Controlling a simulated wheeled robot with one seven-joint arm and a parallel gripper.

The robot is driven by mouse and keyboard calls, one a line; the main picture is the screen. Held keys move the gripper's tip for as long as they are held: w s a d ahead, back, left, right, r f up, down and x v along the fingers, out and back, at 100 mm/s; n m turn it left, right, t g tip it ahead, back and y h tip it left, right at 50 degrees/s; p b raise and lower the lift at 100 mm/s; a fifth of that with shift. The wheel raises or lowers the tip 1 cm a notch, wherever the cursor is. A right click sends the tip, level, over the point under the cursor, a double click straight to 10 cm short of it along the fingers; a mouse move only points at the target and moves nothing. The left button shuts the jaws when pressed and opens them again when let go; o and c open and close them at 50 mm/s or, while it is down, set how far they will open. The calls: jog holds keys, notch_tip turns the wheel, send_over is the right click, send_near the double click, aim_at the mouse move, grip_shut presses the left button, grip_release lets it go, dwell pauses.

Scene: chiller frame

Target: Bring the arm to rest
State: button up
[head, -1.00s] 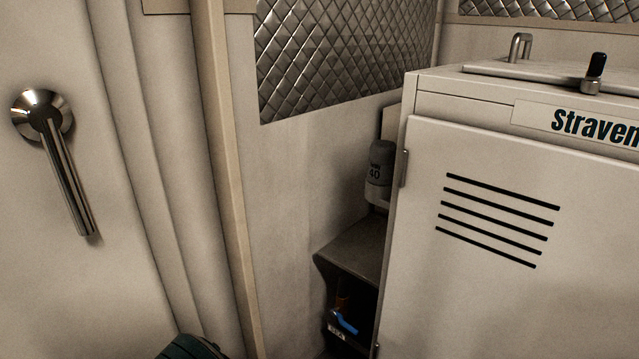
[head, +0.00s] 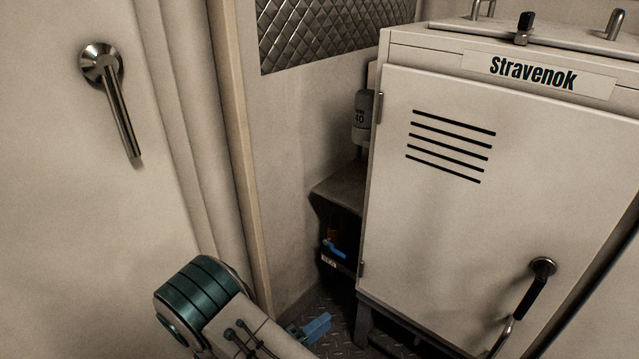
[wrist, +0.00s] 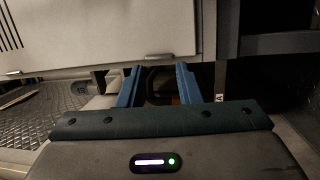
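My arm, with a dark green banded joint and a pale link, reaches in from the bottom of the head view. Blue finger parts of my gripper (head: 315,328) show low over the floor, left of the white cabinet's legs. In the wrist view the two blue fingers of my gripper (wrist: 160,70) stand apart. I see nothing held between them; a dark shape lies beyond. The white Stravenok cabinet (head: 440,210) stands to the right with its slotted door shut. Its lower edge also shows in the wrist view (wrist: 110,40), above and beyond the fingers.
A large lever handle (head: 120,105) sits on the pale wall panel at left. Tread-plate floor (wrist: 50,110) lies left of my gripper.

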jog(key=s+d+r+m+g+y+p, duration=0.2)
jog(key=d+r+g+p, duration=0.25)
jog(key=r, duration=0.45)
jog(key=s+d+r+m+g+y+p, duration=0.15)
jog(key=d+r+g+p, duration=0.35)
jog(key=r, duration=0.5)
jog(key=s+d+r+m+g+y+p, duration=0.1)
jog(key=s+d+r+m+g+p, duration=0.2)
jog(key=r+p, duration=0.45)
jog(key=s+d+r+t+y+p, duration=0.1)
jog(key=s+r+y+p, duration=0.2)
jog(key=r, duration=1.2)
jog(key=s+d+r+t+y+p, duration=0.1)
jog(key=s+r+t+y+p, duration=0.1)
jog(key=r+y+p, duration=0.5)
notch_tip(320, 180, up, 8)
jog(key=p, duration=0.5)
jog(key=shift+s+m+y, duration=0.35)
jog(key=shift+s, duration=0.05)
jog(key=shift+d+t, duration=0.1)
jog(key=shift+t, duration=0.15)
